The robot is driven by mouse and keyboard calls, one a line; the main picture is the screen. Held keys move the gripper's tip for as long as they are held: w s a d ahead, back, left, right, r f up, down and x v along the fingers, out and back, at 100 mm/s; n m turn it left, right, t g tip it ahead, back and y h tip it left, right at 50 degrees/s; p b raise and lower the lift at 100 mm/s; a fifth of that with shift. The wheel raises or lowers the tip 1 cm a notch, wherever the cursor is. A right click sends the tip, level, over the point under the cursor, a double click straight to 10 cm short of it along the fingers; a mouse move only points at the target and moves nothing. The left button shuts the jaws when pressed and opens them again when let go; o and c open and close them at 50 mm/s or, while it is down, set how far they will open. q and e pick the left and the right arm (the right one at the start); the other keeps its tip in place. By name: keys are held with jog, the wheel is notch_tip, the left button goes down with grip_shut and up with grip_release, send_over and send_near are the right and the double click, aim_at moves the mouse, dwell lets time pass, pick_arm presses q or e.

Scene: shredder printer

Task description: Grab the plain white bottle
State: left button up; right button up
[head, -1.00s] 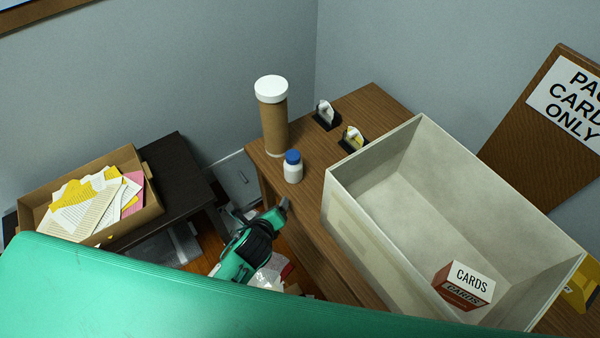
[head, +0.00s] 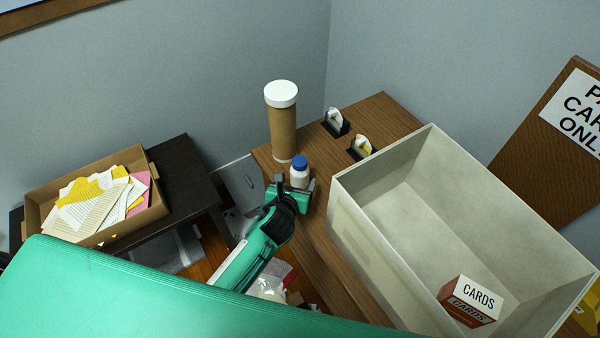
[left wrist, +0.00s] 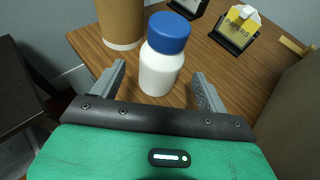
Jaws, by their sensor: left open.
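The plain white bottle (head: 299,177) with a blue cap stands upright near the left edge of the wooden table (head: 320,210). It also shows in the left wrist view (left wrist: 161,72). My left gripper (head: 293,184) is open at the bottle. In the left wrist view its fingers (left wrist: 160,88) stand to the left and right of the bottle's lower body, with visible gaps on both sides. My right gripper is not in view.
A brown tube with a white lid (head: 283,130) stands just behind the bottle. Small card holders (head: 335,123) are at the back. A large pale bin (head: 375,250) with a CARDS box (head: 472,302) stands to the right. A cardboard box of papers (head: 150,213) is at left.

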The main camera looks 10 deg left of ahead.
pick_arm(q)
jog(key=shift+x, duration=3.4)
jog(key=c, duration=1.1)
jog(key=shift+c, duration=0.2)
